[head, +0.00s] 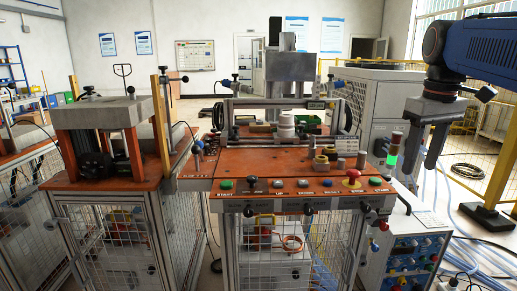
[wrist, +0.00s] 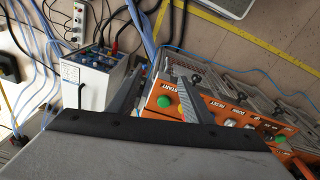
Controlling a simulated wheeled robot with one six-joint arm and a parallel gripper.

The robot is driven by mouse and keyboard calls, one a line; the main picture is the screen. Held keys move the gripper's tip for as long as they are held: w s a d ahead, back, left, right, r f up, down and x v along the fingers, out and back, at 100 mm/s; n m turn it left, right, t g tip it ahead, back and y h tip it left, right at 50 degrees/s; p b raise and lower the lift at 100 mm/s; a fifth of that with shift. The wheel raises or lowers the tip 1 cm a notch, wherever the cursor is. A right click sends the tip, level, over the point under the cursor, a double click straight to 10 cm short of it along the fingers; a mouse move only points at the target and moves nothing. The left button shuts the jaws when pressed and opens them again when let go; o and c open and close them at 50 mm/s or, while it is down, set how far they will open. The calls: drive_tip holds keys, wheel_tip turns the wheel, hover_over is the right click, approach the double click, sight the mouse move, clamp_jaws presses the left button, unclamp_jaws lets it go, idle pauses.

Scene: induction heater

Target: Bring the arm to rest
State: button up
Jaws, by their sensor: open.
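My arm (head: 478,50) reaches in from the upper right in the head view, with a blue link and a dark joint. My gripper (head: 412,166) hangs below it with its two grey fingers pointing down and apart. It is empty, in the air to the right of the orange-topped workstation (head: 250,163). In the wrist view my gripper (wrist: 160,78) shows two separated fingers with nothing between them. Beyond them is the workstation's orange button panel (wrist: 215,112), with a green button by the START label.
A green-lit signal lamp (head: 392,155) stands just left of my gripper. A grey cabinet (head: 362,95) is behind it. A control box (head: 405,255) with blue knobs sits below. A yellow fence (head: 500,150) and loose hoses lie to the right. A press (head: 110,115) stands left.

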drive_tip(key=s+a+f+m+t, duration=0.1)
drive_tip(key=s+a+f, duration=0.2)
drive_tip(key=s+f, duration=0.2)
drive_tip(key=s+a+f+m+t, duration=0.1)
drive_tip(key=s+a+f, duration=0.2)
drive_tip(key=f, duration=0.9)
drive_tip(key=s+a+f+t, duration=0.1)
drive_tip(key=s+a+f, duration=0.1)
drive_tip(key=s+f, duration=0.6)
drive_tip(key=shift+s+a+f+m+t, duration=0.15)
drive_tip(key=shift+a+m+t, duration=0.25)
drive_tip(key=shift+c, duration=0.7)
idle(1.6)
